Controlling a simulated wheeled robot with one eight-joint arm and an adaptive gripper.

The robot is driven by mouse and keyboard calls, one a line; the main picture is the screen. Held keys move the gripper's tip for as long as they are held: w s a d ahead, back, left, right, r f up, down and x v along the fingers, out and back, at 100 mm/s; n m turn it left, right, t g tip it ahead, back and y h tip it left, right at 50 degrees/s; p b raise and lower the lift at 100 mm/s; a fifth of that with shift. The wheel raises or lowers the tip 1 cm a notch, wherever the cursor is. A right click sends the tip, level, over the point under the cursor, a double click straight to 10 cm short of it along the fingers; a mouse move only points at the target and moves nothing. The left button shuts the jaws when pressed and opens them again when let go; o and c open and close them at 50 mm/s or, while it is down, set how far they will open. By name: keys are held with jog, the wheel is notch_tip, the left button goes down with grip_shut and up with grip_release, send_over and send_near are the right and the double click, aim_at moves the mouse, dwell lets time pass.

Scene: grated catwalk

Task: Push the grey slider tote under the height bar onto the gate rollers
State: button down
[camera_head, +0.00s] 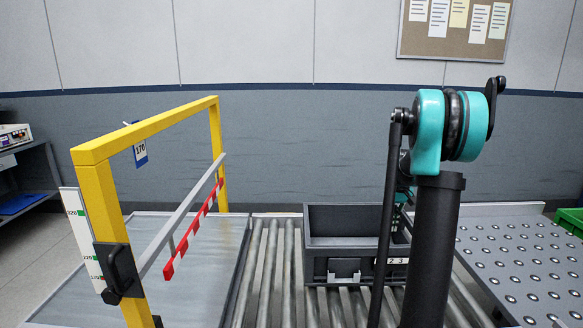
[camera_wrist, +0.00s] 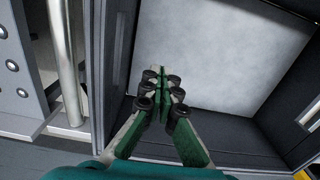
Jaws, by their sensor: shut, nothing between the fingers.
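The grey slider tote (camera_head: 335,225) sits upright on the rollers, right of the yellow gate (camera_head: 104,190). It is open-topped and has a front label, partly hidden by my arm. In the wrist view, my gripper (camera_wrist: 163,88) is shut and empty at the tote's side wall, with the pale tote floor (camera_wrist: 225,50) beyond. I cannot tell if the fingers touch it. In the head view, my arm largely hides my gripper.
Bare rollers (camera_head: 272,262) lie between the tote and the gate. A smooth grey plate (camera_head: 195,245) lies under the gate. A studded ball table (camera_head: 525,265) stands right of the tote, with a green bin (camera_head: 572,218) behind. A scale board (camera_head: 82,240) is on the gate's near post.

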jog(key=shift+a, duration=0.1)
notch_tip(320, 180, up, 8)
dwell(1.0)
